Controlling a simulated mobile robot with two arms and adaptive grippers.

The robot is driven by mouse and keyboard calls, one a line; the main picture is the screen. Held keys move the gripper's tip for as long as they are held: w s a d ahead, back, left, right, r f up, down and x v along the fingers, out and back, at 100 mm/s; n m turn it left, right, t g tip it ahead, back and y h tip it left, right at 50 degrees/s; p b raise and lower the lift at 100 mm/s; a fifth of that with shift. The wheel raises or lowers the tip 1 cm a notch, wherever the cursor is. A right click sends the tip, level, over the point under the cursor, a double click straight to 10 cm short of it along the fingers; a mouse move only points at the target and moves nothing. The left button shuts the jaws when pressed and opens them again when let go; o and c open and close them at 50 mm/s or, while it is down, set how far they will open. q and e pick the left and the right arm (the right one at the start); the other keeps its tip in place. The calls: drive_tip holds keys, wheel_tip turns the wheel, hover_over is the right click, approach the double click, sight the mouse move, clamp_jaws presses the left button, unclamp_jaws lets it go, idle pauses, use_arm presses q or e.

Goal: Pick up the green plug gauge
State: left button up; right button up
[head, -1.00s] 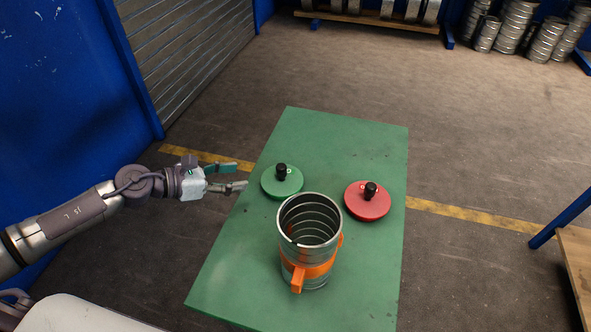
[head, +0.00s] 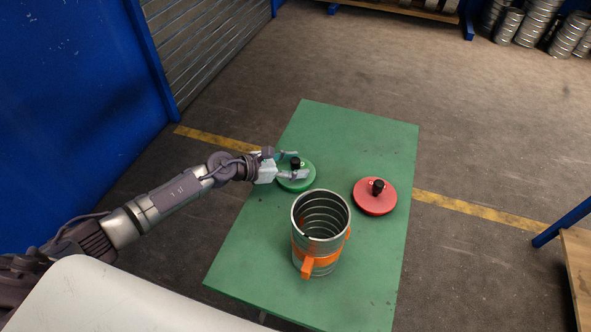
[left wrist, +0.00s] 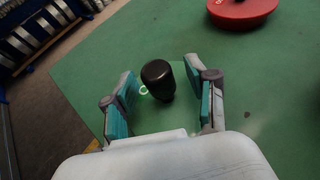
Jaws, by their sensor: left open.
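The green plug gauge (head: 296,180) is a flat green disc with a black knob on top, lying on the green table (head: 340,130). My left gripper (head: 298,163) is open, with its fingers on either side of the knob. In the left wrist view the black knob (left wrist: 158,80) stands between the two teal-padded fingers, apart from both pads. The disc is hard to tell from the table there, and the gripper body hides part of it. My right gripper is not in view.
A spiral metal duct (head: 320,220) with an orange clamp stands in front of the green gauge. A red plug gauge (head: 375,197) lies to the right, also seen in the left wrist view (left wrist: 240,10). The table's far end is clear.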

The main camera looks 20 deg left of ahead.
use_arm(q)
drive_tip(key=shift+w+d+f, duration=0.1)
drive_tip(key=shift+w+d, duration=0.05)
drive_tip(key=shift+c, duration=1.1)
clamp_jaws()
